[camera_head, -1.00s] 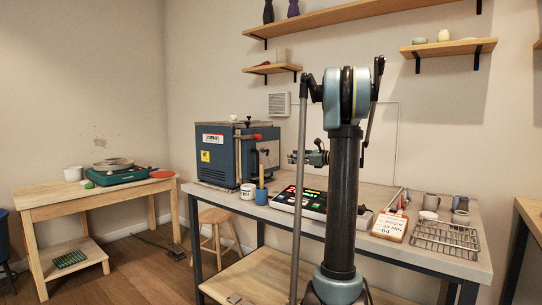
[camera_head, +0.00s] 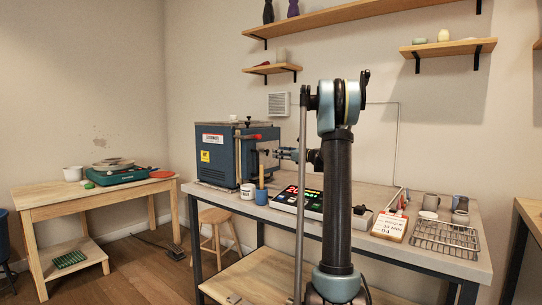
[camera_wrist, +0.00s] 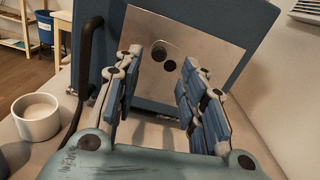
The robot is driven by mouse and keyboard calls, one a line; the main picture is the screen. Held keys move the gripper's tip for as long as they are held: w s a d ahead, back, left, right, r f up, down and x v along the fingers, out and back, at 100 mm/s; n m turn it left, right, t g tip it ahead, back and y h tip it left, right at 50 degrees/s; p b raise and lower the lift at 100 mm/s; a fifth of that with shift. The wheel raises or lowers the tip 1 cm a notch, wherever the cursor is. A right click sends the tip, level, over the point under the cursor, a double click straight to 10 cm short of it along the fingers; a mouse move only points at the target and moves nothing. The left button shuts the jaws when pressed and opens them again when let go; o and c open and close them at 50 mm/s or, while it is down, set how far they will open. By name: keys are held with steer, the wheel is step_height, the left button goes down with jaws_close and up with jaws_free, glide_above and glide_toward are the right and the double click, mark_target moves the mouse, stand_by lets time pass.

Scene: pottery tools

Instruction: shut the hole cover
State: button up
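The blue kiln (camera_head: 218,155) stands on the workbench. In the wrist view its metal front panel (camera_wrist: 215,55) fills the space beyond my fingers. Round dark marks lie close together on this panel between the fingers: a larger one (camera_wrist: 158,49) and smaller ones, one of them (camera_wrist: 170,65) just below it. I cannot tell for sure which is the hole and which is its cover. My gripper (camera_wrist: 163,72) is open and empty, pointing at the panel. In the head view my gripper (camera_head: 281,154) is just right of the kiln's front, with a gap that is hard to judge.
A white cup (camera_wrist: 36,117) stands on the bench at left in the wrist view. A dark handle bar (camera_wrist: 85,60) rises beside my left finger. The control box (camera_head: 306,202), calendar (camera_head: 390,226) and wire rack (camera_head: 445,239) stand farther right on the bench (camera_head: 345,185).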

steer(key=x, duration=0.6)
